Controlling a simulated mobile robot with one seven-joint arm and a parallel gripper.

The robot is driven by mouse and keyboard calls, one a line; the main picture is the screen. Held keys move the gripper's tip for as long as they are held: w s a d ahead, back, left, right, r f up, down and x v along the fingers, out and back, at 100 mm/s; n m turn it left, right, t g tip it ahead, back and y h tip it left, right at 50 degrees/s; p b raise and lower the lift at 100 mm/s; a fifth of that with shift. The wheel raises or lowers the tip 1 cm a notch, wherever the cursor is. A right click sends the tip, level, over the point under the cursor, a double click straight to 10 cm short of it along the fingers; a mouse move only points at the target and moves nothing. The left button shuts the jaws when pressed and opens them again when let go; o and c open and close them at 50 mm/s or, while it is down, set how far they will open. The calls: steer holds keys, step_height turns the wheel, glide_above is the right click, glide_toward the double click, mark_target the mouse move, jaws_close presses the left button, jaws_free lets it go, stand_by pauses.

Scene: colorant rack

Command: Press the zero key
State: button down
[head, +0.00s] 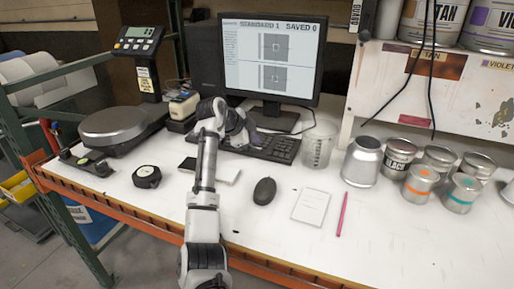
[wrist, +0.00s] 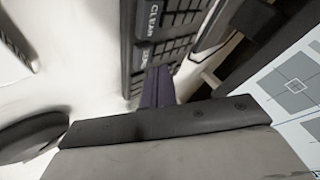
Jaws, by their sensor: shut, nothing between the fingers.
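The black keyboard (head: 280,148) lies in front of the monitor. In the wrist view, the keyboard (wrist: 128,45) shows a key strip lettered CLEAR (wrist: 154,18). Below it is a shorter, partly hidden label that looks like ZERO (wrist: 145,57), probably the zero key. My gripper (wrist: 157,78) is shut and empty, with its dark fingers over the keyboard's near end, right beside that label. I cannot tell whether the tips touch a key.
The monitor (head: 270,60) stands close behind my gripper. A clear beaker (head: 318,145) and metal cans (head: 362,162) stand to the right. A mouse (head: 264,191), notepad (head: 311,206) and pink pen (head: 342,214) lie in front. A scale (head: 113,125) is at left.

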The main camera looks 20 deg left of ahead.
mark_target(254, 149)
steer(key=shift+r+p, duration=1.7)
steer(key=shift+r, duration=0.8)
